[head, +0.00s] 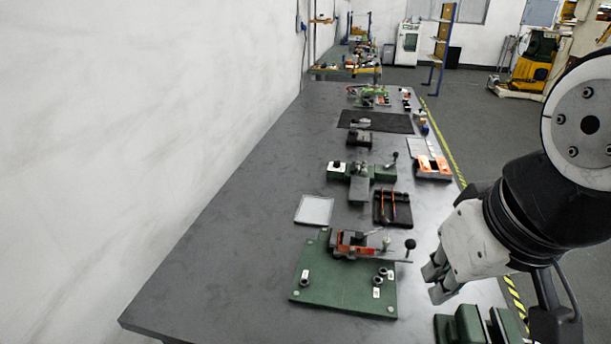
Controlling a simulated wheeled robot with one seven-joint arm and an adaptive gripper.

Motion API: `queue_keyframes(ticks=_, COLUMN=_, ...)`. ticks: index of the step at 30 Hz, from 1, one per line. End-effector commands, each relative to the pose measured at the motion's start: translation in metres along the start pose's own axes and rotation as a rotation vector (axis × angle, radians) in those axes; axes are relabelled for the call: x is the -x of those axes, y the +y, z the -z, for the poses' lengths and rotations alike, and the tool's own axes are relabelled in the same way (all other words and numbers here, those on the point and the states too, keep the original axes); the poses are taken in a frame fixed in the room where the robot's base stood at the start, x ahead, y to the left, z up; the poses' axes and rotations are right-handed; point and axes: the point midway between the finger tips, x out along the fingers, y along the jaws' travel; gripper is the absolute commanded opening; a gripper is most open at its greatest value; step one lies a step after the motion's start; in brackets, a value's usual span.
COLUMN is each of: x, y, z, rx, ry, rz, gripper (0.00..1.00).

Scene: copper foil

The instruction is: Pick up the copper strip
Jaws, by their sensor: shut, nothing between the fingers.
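My gripper (433,283) is at the right of the head view, near the table's right edge, shut and empty. It is to the right of a green base plate (340,291) with a grey clamp on it. A copper-orange piece (354,252) shows in that clamp, apart from my gripper. I cannot tell for sure whether it is the copper strip. Orange pieces (432,166) also show on a tray farther back, too small to make out.
A green vise (468,328) stands below my gripper. A black tray (383,219) with orange-handled tools, a white square sheet (314,210) and another green fixture (359,180) lie farther back. The table's left side (225,270) is bare beside the wall.

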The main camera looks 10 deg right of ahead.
Motion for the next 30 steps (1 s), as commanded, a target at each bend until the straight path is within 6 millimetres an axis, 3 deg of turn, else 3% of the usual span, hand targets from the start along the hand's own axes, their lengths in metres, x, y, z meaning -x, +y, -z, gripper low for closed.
queue_keyframes(ticks=9, x=0.000, y=0.000, z=0.000, rx=0.000, ry=0.000, rz=0.000, gripper=0.00)
queue_keyframes(ticks=13, x=0.000, y=0.000, z=0.003, rx=-0.017, ry=-0.005, rz=0.005, gripper=0.26)
queue_keyframes(ticks=14, x=0.000, y=-0.001, z=0.005, rx=-0.031, ry=-0.009, rz=0.010, gripper=0.26)
queue_keyframes(ticks=17, x=0.000, y=-0.002, z=0.019, rx=-0.121, ry=-0.036, rz=0.034, gripper=0.26)
queue_keyframes(ticks=22, x=-0.007, y=-0.003, z=0.061, rx=-0.406, ry=-0.119, rz=0.076, gripper=0.26)
queue_keyframes(ticks=30, x=-0.044, y=0.002, z=0.131, rx=-0.902, ry=-0.253, rz=0.040, gripper=0.26)
